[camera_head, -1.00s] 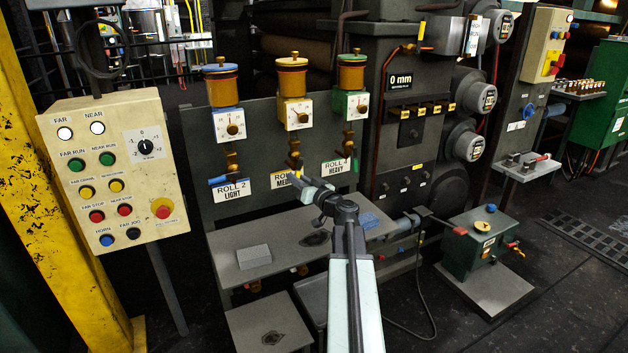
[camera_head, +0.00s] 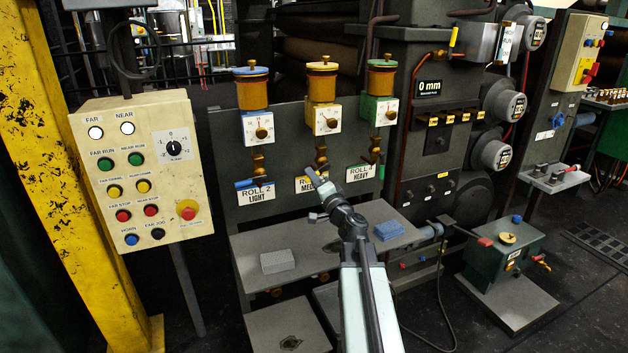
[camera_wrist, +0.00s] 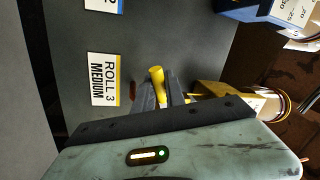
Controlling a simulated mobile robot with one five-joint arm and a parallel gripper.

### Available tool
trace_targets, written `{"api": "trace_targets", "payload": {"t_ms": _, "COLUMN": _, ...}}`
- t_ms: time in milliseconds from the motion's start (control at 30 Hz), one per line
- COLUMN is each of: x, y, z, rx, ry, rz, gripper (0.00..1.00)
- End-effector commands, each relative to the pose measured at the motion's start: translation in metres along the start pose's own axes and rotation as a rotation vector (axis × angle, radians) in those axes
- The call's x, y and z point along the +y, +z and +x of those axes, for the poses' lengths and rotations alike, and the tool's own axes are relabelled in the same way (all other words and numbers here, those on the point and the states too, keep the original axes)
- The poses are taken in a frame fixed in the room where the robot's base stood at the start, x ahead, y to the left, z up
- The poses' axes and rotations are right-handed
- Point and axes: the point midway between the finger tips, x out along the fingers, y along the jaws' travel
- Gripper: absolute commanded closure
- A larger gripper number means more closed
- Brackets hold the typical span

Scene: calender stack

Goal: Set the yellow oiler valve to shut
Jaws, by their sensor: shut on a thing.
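The yellow oiler (camera_head: 321,87) is the middle of three oilers on the grey panel, with a white dial box and a brass valve (camera_head: 321,157) below it. The "ROLL 3 MEDIUM" label (camera_wrist: 103,79) is beside the valve in the wrist view. My gripper (camera_head: 312,176) is at the valve, in front of that label, and partly hides both. In the wrist view, my gripper (camera_wrist: 163,95) is shut on the yellow valve lever (camera_wrist: 157,76), whose yellow end sticks out beyond the fingers. The lever's exact angle is hard to tell.
The blue oiler (camera_head: 252,90) stands to the left and the green oiler (camera_head: 381,80) to the right, each with its own valve. A grey shelf (camera_head: 330,235) below carries a grey block (camera_head: 277,261) and a blue block (camera_head: 389,230). A button box (camera_head: 140,170) stands farther left.

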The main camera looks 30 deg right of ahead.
Motion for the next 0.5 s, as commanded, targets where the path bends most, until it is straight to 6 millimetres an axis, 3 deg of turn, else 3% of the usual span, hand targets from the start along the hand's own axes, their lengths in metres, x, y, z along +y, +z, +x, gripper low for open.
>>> {"api": "trace_targets", "payload": {"t_ms": 500, "x": -0.022, "y": -0.002, "z": 0.006, "rx": 0.066, "ry": -0.003, "rz": 0.345, "gripper": 1.0}}
